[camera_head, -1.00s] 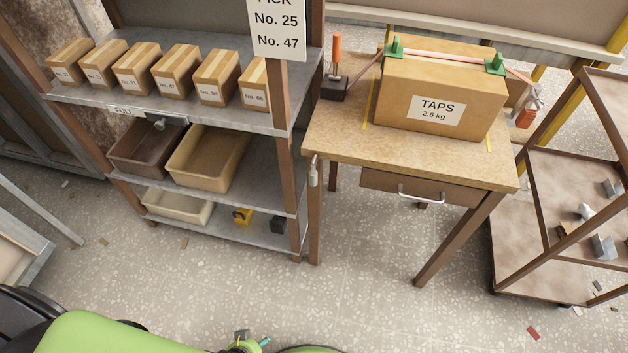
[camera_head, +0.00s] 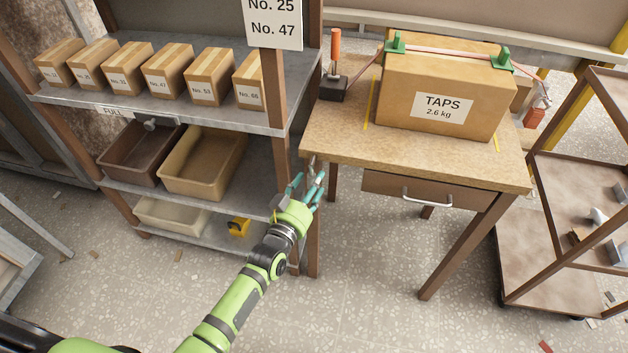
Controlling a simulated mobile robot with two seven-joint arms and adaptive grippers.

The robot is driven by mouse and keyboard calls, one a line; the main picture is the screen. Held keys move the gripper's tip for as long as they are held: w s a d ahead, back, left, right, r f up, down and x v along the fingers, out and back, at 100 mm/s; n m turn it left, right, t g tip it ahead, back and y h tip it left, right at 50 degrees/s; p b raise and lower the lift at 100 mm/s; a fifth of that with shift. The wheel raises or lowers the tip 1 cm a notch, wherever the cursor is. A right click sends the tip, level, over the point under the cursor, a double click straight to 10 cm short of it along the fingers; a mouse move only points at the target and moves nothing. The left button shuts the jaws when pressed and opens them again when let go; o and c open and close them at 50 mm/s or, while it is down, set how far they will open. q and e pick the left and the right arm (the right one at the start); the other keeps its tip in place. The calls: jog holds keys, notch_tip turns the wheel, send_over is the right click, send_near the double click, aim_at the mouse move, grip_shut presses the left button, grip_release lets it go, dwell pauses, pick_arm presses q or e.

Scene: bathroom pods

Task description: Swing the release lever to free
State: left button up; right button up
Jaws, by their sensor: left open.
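The release lever has an upright orange handle (camera_head: 335,47) on a black base (camera_head: 333,89) at the table's back left. A pink strap (camera_head: 450,53) runs from near the lever over the carton marked TAPS (camera_head: 395,95), across two green corner pieces. My left gripper (camera_head: 309,177) is open with nothing seen between its teal fingers. It is in front of the table's left front corner, well short of the lever in the picture. My right gripper is not in view.
The wooden table (camera_head: 340,140) has a drawer with a metal handle (camera_head: 427,200). A shelf unit (camera_head: 200,110) with small numbered boxes and bins stands left, its post close to my gripper. A brown rack (camera_head: 560,180) stands right. The tabletop before the lever is clear.

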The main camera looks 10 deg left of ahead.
pick_arm(q)
jog(key=shift+w+d, duration=0.15)
jog(key=shift+w, duration=0.75)
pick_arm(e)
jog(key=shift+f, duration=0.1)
pick_arm(q)
grip_shut()
